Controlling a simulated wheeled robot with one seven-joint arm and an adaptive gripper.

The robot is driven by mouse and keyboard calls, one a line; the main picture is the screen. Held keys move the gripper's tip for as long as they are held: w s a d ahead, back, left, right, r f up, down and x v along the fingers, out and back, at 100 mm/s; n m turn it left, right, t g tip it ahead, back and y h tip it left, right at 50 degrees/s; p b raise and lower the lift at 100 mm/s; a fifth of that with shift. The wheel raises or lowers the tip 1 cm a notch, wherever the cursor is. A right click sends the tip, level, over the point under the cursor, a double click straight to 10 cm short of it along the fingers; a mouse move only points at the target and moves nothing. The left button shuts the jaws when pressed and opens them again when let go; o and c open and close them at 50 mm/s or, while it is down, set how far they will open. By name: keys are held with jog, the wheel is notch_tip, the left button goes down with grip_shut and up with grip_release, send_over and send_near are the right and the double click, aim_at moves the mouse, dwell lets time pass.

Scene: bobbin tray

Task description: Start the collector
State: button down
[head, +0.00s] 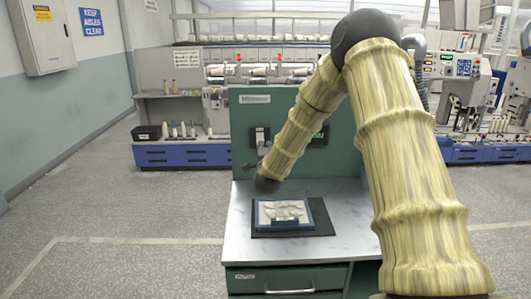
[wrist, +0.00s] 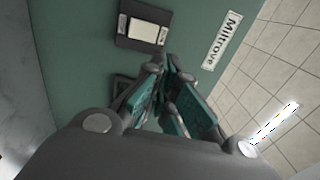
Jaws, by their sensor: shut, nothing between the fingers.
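The task names a collector, but I cannot tell for sure which part belongs to it. A green upright panel (head: 240,165) stands at the back of the table. On it is a small dark box with a pale plate (head: 260,133), which also shows as a dark box with a white face in the wrist view (wrist: 145,30). A dark unit with a green-lit display (head: 320,135) sits to its right, partly behind my arm. My gripper (wrist: 172,75) is shut and empty, close before the panel; its fingertips look apart from the box. In the head view it is small and dark.
A blue-edged tray (head: 262,226) with pale pieces lies on a dark mat (head: 325,232) on the marble-look table (head: 237,215). A label reading "Miltrove" (wrist: 222,40) is on the panel. Textile machines (head: 170,155) stand behind. The floor at left is clear.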

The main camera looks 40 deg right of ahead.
jog(key=shift+v, duration=1.05)
jog(key=shift+w+r, duration=0.1)
